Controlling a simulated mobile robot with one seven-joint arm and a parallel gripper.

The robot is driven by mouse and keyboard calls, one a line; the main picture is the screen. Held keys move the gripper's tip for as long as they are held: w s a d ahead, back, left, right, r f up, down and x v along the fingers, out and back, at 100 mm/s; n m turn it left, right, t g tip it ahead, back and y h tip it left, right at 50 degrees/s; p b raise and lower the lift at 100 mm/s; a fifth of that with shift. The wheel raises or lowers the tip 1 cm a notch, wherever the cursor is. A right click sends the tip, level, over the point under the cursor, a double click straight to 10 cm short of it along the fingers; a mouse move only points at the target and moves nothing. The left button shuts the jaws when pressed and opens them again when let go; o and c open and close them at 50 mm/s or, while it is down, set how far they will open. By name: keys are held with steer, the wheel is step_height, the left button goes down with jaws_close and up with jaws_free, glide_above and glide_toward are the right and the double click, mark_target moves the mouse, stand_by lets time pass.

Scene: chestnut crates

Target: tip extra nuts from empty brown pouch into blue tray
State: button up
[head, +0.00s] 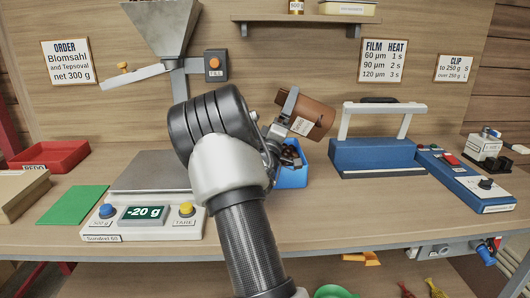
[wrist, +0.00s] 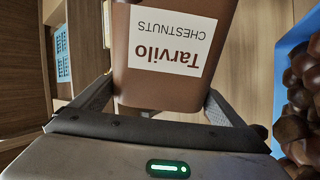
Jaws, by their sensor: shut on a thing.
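The brown pouch (head: 316,112), with a white Tarvilo chestnuts label, is tilted well over above the blue tray (head: 293,179). In the wrist view the pouch (wrist: 172,88) fills the space between the fingers, its label upside down. My gripper (wrist: 158,105) is shut on the pouch; in the head view my arm partly hides it. The tray holds dark brown chestnuts (head: 290,156), and its blue rim (wrist: 291,52) shows at the right of the wrist view. The pouch's inside is not visible, and no nut is clearly seen falling.
A scale (head: 143,212) reading -20 g stands left of my arm, under a metal hopper (head: 166,27). A blue film sealer (head: 374,156) stands right of the tray. A red bin (head: 50,156) and green sheet (head: 72,205) lie at left. A shelf (head: 305,19) hangs above.

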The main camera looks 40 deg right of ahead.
mark_target(321, 105)
steer(key=shift+s+d+f+m+g, duration=0.1)
steer(key=shift+s+d+m+g, duration=0.1)
steer(key=shift+m+g, duration=0.5)
steer(key=m, duration=0.1)
steer(key=r+m+g, duration=0.1)
steer(key=m, duration=0.1)
steer(key=r+m+g, duration=0.1)
steer(key=shift+s+d+r+h+p, duration=0.15)
steer(key=shift+s+d+h+p, duration=0.15)
steer(key=shift+d+h+p, duration=0.1)
steer(key=shift+s+m+g, duration=0.2)
steer(key=shift+m+g, duration=0.1)
steer(key=s+d+m+g+y+p, duration=0.1)
steer(key=d+m, duration=0.1)
steer(key=m, duration=0.1)
steer(key=s+d+m+g+y+p, duration=0.1)
steer(key=s+m+g, duration=0.1)
steer(key=m, duration=0.1)
steer(key=s+d+m+g+y+p, duration=0.1)
steer(key=s+d+m, duration=0.1)
steer(key=m, duration=0.1)
steer(key=shift+d+r+m+g, duration=0.1)
steer(key=shift+d+m+g, duration=0.2)
steer(key=shift+m, duration=0.1)
steer(key=shift+s+d+f+m, duration=0.3)
steer(key=shift+s+f+m, duration=0.1)
steer(key=shift+m, duration=0.2)
steer(key=shift+w+y, duration=0.1)
steer(key=shift+y, duration=0.2)
